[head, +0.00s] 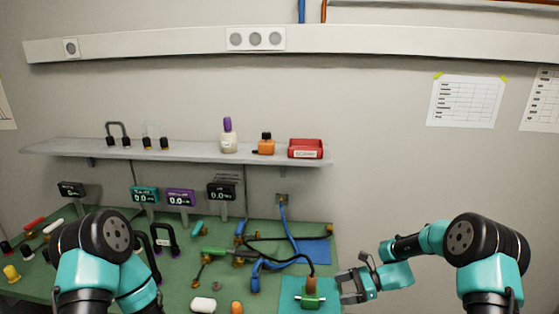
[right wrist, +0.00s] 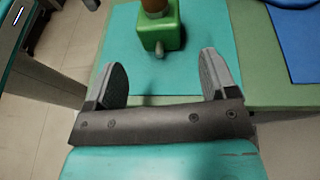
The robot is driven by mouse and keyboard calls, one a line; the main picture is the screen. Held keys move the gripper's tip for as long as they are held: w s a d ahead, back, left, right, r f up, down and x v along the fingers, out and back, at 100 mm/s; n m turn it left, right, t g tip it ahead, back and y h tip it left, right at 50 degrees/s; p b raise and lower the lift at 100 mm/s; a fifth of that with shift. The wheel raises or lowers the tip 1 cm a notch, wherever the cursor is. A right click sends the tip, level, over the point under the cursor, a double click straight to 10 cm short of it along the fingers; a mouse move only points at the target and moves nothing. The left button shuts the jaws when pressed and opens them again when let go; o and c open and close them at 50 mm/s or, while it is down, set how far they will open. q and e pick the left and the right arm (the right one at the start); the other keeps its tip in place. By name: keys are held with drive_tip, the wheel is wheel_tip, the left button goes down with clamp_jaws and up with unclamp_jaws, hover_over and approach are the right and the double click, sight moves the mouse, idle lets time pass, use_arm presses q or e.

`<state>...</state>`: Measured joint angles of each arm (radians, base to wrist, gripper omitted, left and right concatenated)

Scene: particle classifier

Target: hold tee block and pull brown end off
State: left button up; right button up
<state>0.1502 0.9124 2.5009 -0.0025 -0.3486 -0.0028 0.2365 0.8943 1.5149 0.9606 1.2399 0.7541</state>
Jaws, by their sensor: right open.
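The tee block (head: 311,300) is green and stands upright on a teal mat (head: 290,291) at the bottom of the head view. Its brown end (head: 310,284) points up. In the right wrist view the green block (right wrist: 160,32) has a small grey stub facing my gripper, and the brown end (right wrist: 155,6) is cut by the top edge. My right gripper (head: 347,287) is open and empty, just right of the block and apart from it. In the wrist view the block lies beyond and between the fingertips (right wrist: 162,70). My left gripper is not visible; only left arm links show.
Blue and black hoses (head: 270,265) and brass fittings lie on the green bench behind the block. A blue mat (head: 316,250) lies behind it. A white piece (head: 203,304) and an orange piece (head: 236,307) lie to its left. A shelf (head: 190,150) runs along the wall.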

sight(314, 296)
drive_tip(key=shift+x, duration=5.05)
drive_tip(key=shift+d, duration=0.1)
drive_tip(key=c, duration=1.2)
